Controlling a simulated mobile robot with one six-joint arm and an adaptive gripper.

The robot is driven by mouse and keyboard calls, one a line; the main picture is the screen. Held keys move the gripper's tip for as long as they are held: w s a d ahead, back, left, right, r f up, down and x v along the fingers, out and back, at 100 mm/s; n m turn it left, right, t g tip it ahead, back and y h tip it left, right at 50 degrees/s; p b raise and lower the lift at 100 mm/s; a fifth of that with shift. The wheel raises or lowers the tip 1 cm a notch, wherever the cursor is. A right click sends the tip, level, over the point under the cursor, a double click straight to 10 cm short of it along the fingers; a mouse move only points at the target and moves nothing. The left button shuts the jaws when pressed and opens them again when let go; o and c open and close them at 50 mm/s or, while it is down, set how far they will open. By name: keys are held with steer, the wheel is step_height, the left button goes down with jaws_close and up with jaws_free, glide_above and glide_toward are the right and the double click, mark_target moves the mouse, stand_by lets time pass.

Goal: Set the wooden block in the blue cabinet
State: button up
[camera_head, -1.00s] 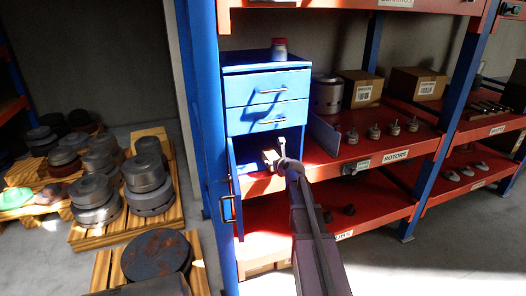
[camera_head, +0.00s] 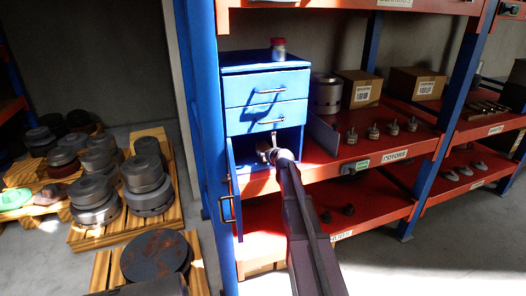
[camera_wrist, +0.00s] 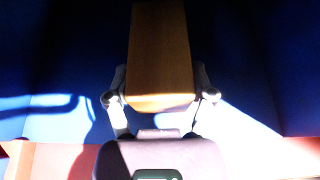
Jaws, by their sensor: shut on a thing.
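Dark blue cabinet walls surround the block in the wrist view. I cannot tell whether the block touches the compartment floor.
A red-lidded jar (camera_head: 278,49) stands on the cabinet top. A metal cylinder (camera_head: 326,94) and cardboard box (camera_head: 360,89) stand to the right, behind several small rotors.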

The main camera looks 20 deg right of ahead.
mark_target(264, 149)
steer(key=w, duration=0.4)
steer(key=shift+s+f+b, duration=0.25)
steer(key=shift+f+b, duration=0.1)
steer(key=shift+f, duration=0.15)
steer(key=o, duration=1.2)
steer(key=shift+c, duration=0.2)
steer(key=shift+r, duration=0.25)
steer(key=shift+s+r, duration=0.1)
steer(key=shift+s, duration=0.25)
steer(key=s, duration=1.2)
steer(key=shift+s, duration=0.2)
